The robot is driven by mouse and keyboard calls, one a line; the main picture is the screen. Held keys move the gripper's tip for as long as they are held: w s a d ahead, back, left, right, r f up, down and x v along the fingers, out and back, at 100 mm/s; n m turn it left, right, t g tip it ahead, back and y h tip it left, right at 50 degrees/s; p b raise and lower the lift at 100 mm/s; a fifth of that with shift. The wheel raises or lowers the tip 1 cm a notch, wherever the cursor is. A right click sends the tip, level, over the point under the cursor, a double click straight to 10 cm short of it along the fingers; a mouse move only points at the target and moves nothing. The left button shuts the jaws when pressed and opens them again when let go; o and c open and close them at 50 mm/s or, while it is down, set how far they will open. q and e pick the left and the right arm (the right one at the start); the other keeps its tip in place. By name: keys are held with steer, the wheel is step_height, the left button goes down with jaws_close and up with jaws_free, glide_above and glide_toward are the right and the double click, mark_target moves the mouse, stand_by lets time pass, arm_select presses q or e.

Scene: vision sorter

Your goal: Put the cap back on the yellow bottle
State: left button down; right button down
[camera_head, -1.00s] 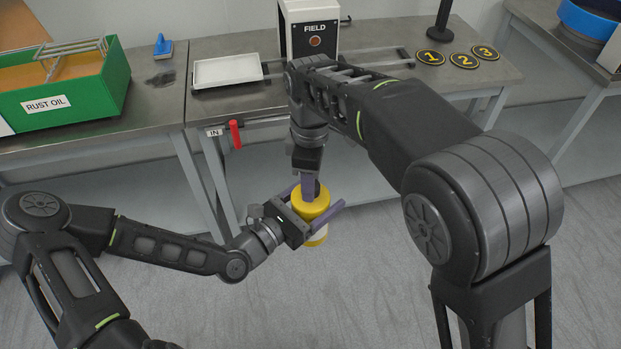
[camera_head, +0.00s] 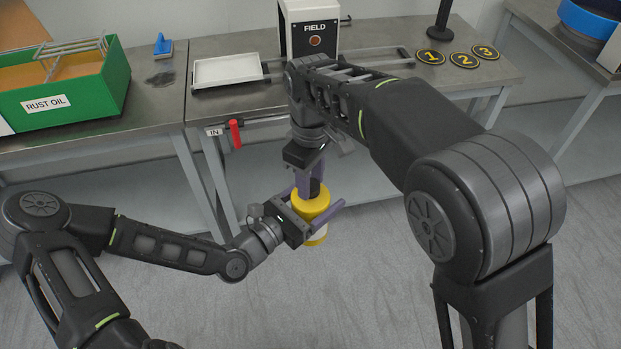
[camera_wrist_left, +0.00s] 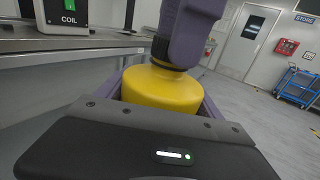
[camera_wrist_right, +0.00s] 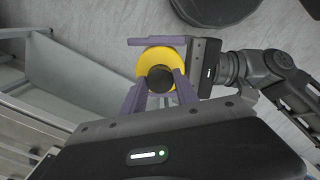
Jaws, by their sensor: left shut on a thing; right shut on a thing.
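The yellow bottle (camera_head: 311,207), with a pale band low on its side, stands upright between the purple fingers of my left gripper (camera_head: 318,204), which is shut on it above the floor in front of the bench. The dark cap (camera_wrist_right: 160,79) is at the bottle's top, between the fingers of my right gripper (camera_wrist_right: 161,90), which is shut on it from above. In the left wrist view the cap (camera_wrist_left: 159,50) sits at the neck of the bottle (camera_wrist_left: 160,90), partly hidden by a purple finger. I cannot tell how tightly it is seated.
A green RUST OIL crate (camera_head: 80,105) and a blue brush (camera_head: 162,45) are at left. A red handle (camera_head: 235,134) hangs at the bench edge.

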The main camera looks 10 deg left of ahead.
steer(key=m, duration=1)
steer(key=c, duration=0.9)
jaws_free()
steer(key=shift+o, duration=0.2)
step_height(320, 180, up, 8)
steer(key=shift+f, duration=0.25)
